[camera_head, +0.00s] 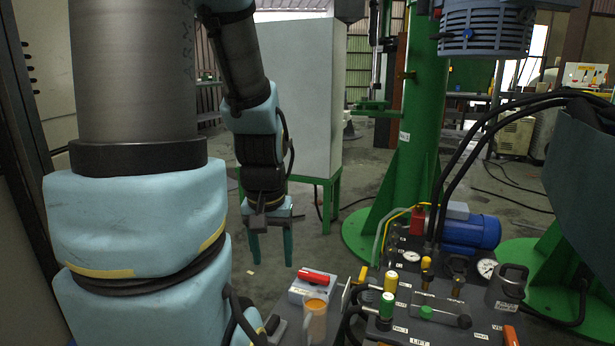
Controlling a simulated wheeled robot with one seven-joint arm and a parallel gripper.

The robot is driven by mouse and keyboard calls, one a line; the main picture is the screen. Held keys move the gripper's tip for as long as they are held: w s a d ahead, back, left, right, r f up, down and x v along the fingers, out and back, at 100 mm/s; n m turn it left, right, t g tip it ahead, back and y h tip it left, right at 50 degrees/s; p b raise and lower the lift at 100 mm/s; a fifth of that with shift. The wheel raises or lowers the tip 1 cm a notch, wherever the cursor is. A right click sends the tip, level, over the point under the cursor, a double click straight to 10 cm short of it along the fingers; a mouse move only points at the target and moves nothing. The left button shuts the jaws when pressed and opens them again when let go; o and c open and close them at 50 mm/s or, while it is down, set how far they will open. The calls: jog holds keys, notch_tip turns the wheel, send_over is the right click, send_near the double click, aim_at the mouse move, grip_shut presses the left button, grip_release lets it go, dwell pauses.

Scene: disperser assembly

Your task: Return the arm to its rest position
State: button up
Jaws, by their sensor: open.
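My arm stands at the left of the head view, with light blue joint covers and dark grey links. Its forearm hangs down to my gripper (271,256), which points at the floor. The two teal fingers are apart with nothing between them. The gripper is in the air, up and left of a small light box with a red handle (315,277), and does not appear to touch anything.
A dark control panel (430,310) with green, yellow and red knobs, gauges and a blue motor (469,232) fills the lower right. A green column (418,130) rises behind it. A pale cabinet (300,90) on a green stand is behind my gripper. Open floor lies between.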

notch_tip(320, 180, up, 25)
jog(key=p, duration=2.3)
jog(key=shift+f, duration=0.15)
